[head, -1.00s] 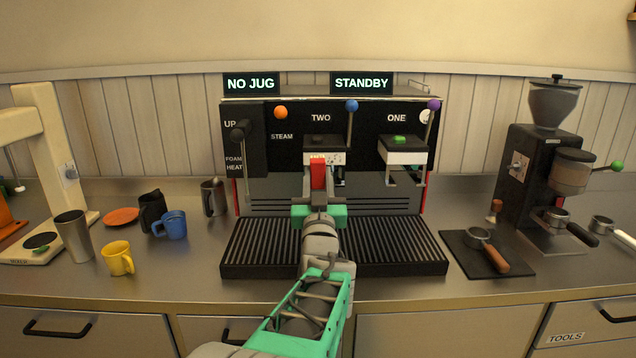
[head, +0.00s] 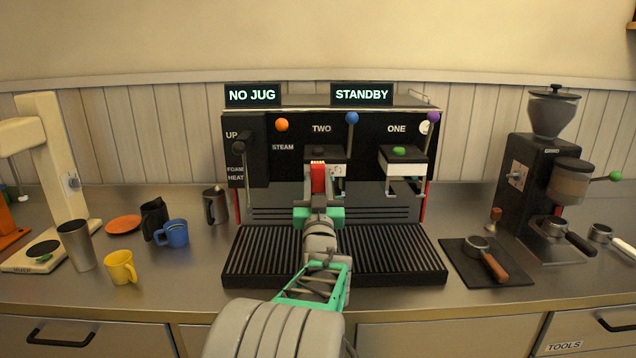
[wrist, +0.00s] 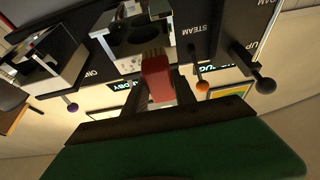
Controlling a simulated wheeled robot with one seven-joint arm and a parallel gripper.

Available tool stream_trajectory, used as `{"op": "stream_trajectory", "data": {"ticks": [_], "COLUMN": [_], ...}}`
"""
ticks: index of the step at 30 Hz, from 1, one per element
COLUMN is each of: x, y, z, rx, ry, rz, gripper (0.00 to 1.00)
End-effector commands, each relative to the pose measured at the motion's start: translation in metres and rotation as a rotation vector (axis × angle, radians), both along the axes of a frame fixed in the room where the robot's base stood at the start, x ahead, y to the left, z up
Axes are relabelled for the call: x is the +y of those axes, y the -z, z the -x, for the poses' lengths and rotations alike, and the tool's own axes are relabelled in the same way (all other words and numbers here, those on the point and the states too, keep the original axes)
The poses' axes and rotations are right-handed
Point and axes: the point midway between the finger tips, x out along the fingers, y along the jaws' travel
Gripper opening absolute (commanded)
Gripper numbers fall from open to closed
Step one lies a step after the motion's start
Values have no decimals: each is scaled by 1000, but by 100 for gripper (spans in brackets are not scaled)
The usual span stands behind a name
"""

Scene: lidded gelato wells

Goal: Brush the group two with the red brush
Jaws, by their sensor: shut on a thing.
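The red brush (head: 318,178) is held upright in my gripper (head: 318,208), bristles up. In the wrist view the red brush (wrist: 157,80) stands between the jaws, its pale bristles close under group two (wrist: 140,40). In the head view group two (head: 338,170), under the label TWO, is partly hidden behind the brush. I cannot tell whether the bristles touch it. My gripper is shut on the brush, above the drip tray (head: 260,255).
Group one (head: 404,168) is to the right. A steam lever (head: 239,148) is at the left. Cups and jugs, including a yellow mug (head: 121,267), stand left of the tray. A portafilter on a dark mat (head: 460,262) and a grinder (head: 538,185) are at the right.

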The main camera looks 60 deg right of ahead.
Motion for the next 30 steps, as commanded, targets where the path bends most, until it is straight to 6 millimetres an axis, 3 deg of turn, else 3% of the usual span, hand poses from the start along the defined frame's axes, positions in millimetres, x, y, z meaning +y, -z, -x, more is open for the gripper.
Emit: {"op": "stream_trajectory", "data": {"ticks": [30], "x": [-16], "y": [3], "z": [-3], "rx": [-1], "ry": [1], "rz": [1], "gripper": [0]}}
